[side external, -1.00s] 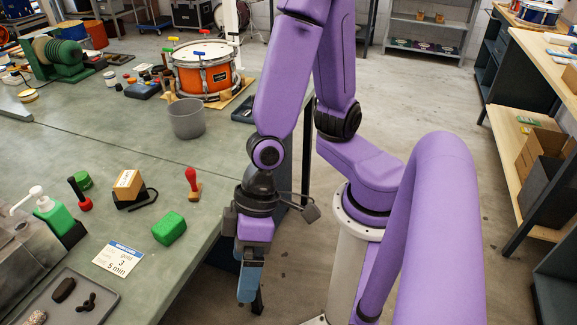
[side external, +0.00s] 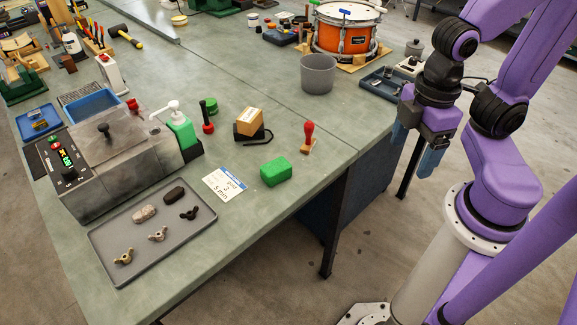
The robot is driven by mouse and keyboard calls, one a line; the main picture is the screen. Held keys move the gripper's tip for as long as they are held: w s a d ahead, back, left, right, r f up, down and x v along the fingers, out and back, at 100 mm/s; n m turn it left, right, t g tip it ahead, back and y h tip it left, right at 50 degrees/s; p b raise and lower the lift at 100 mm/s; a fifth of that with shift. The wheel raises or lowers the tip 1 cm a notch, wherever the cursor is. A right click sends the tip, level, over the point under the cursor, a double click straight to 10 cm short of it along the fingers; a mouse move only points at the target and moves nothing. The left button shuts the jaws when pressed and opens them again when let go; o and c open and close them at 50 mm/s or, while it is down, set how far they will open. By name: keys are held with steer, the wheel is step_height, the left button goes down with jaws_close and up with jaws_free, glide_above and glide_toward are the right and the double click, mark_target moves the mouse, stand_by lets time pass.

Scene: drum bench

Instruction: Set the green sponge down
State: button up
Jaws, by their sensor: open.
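The green sponge (side external: 276,171) is a bright green block lying on the grey-green bench top (side external: 240,215), near its front edge. It sits just right of a white and blue printed card (side external: 224,184). My gripper (side external: 414,150) hangs to the right of the sponge, past the bench's edge and clear of it. Its two blue fingers are spread apart and point down, with nothing between them.
A red-handled stamp (side external: 308,137) stands close to the sponge's right. A cardboard box on a black holder (side external: 249,122) is behind it. A grey tray (side external: 135,273) with wing nuts lies left. A grey bin (side external: 318,73) and orange drum (side external: 345,36) stand farther back.

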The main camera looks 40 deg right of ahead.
steer(key=w+a+m, duration=0.3)
steer(key=w+m, duration=0.1)
steer(key=m, duration=0.3)
steer(key=m+y, duration=0.4)
steer(key=m, duration=2.2)
glide_above(275, 165)
steer(key=d, duration=0.6)
step_height(275, 165, down, 4)
steer(key=shift+n+t, duration=0.3)
steer(key=x, duration=1.1)
steer(key=shift+s+a+f, duration=0.15)
steer(key=shift+s+a, duration=0.05)
steer(key=shift+s, duration=0.1)
steer(key=shift+s+x, duration=0.15)
steer(key=shift+x, duration=1.2)
steer(key=shift+s+x, duration=0.15)
steer(key=shift+x, duration=1.2)
